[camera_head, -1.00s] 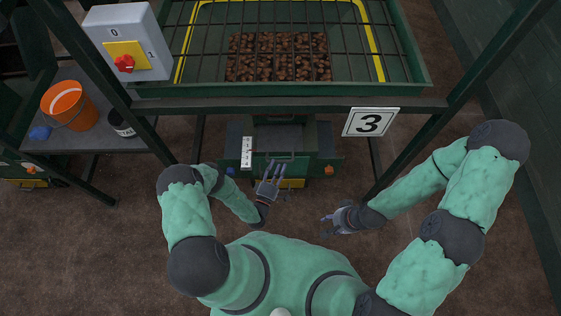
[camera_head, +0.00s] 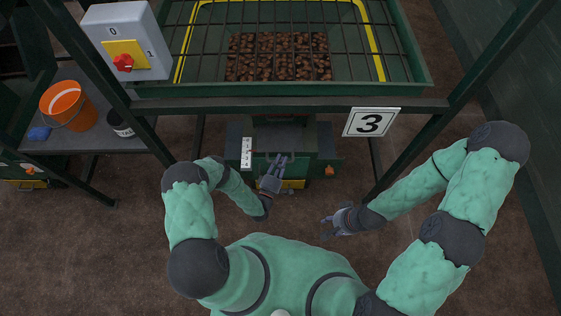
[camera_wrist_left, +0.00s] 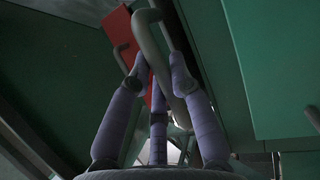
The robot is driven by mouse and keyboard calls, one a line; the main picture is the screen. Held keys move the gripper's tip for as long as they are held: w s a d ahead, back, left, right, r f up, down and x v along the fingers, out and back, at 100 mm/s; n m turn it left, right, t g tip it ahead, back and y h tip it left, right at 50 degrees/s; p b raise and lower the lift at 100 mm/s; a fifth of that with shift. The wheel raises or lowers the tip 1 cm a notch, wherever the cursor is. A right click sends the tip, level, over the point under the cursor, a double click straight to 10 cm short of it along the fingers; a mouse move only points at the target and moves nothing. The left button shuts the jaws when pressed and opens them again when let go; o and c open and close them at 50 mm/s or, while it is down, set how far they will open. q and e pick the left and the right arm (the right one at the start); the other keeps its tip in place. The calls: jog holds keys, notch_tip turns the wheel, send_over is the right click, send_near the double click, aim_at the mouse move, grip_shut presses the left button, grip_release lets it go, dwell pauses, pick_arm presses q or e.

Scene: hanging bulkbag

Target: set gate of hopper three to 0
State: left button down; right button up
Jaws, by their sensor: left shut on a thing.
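My left gripper (camera_head: 276,170) is at the front of the gate. In the left wrist view its fingers (camera_wrist_left: 160,80) are closed around a bent grey handle (camera_wrist_left: 153,45). A red part (camera_wrist_left: 122,35) shows behind the handle. The gate's exact opening cannot be told. My right gripper (camera_head: 334,221) hangs apart from the gate, with its fingers seemingly spread.
Above, a barred bin (camera_head: 280,85) holds brown lumps (camera_head: 278,57). A grey switch box (camera_head: 127,42) with a red knob is upper left. An orange bucket (camera_head: 68,106) stands on a side table (camera_head: 75,143). Green frame posts (camera_head: 410,157) flank the gate.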

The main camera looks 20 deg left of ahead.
pick_arm(q)
jog(key=w, duration=0.1)
jog(key=w+a, duration=0.1)
jog(key=w, duration=0.1)
jog(key=shift+w+b, duration=0.1)
jog(key=shift+b, duration=0.25)
jog(key=c, duration=1.1)
grip_release()
jog(key=d+v, duration=0.1)
jog(key=v, duration=0.7)
jog(key=shift+a, duration=0.45)
jog(key=shift+c, duration=0.3)
